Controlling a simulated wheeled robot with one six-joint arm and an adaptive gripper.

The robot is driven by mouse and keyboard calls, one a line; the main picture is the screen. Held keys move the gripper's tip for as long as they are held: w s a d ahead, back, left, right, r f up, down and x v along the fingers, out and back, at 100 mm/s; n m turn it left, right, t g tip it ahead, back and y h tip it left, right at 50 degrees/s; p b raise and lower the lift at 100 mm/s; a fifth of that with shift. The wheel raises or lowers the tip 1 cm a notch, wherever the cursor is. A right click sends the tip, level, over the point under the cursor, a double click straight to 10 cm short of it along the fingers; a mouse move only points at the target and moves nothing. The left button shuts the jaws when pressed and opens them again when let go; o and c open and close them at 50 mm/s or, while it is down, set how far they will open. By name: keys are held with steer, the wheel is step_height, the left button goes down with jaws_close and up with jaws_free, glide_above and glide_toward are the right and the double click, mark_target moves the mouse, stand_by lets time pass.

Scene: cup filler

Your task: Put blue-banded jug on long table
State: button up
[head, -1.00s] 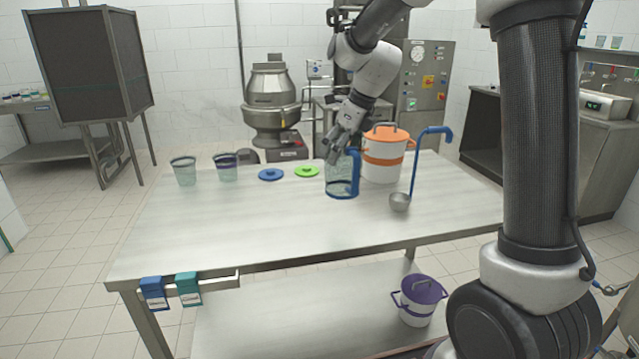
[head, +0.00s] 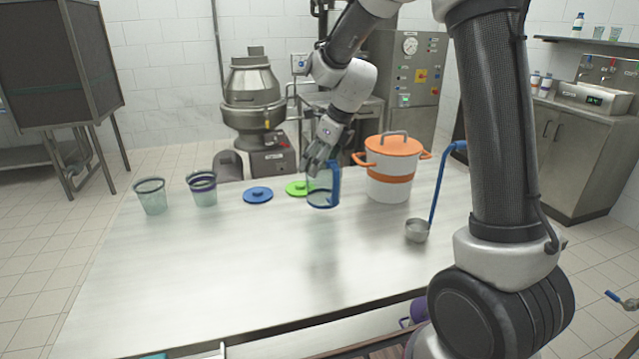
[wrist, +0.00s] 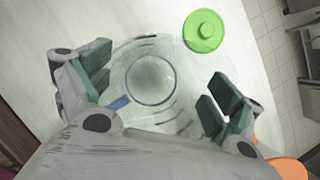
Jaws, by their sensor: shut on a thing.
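The clear blue-banded jug (head: 323,199), with a blue upright handle, is at the far side of the long steel table (head: 200,280), left of the orange-lidded pot. My gripper (head: 317,172) is shut on the jug from above and partly hides its upper part. In the wrist view the jug's round blue ring (wrist: 151,78) shows between my gripper's fingers (wrist: 160,94), with the blue handle toward the lower left. I cannot tell whether the jug's base touches the table or hangs just above it.
A green lid (head: 298,188) lies close to the jug, with a blue lid (head: 258,195) farther left. Two clear cups (head: 151,196) (head: 202,189) stand at left. The orange-lidded pot (head: 390,185) and a blue-handled ladle (head: 418,230) are at right. The table's front half is bare.

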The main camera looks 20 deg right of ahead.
steer(key=shift+f, duration=2.2)
steer(key=o, duration=0.8)
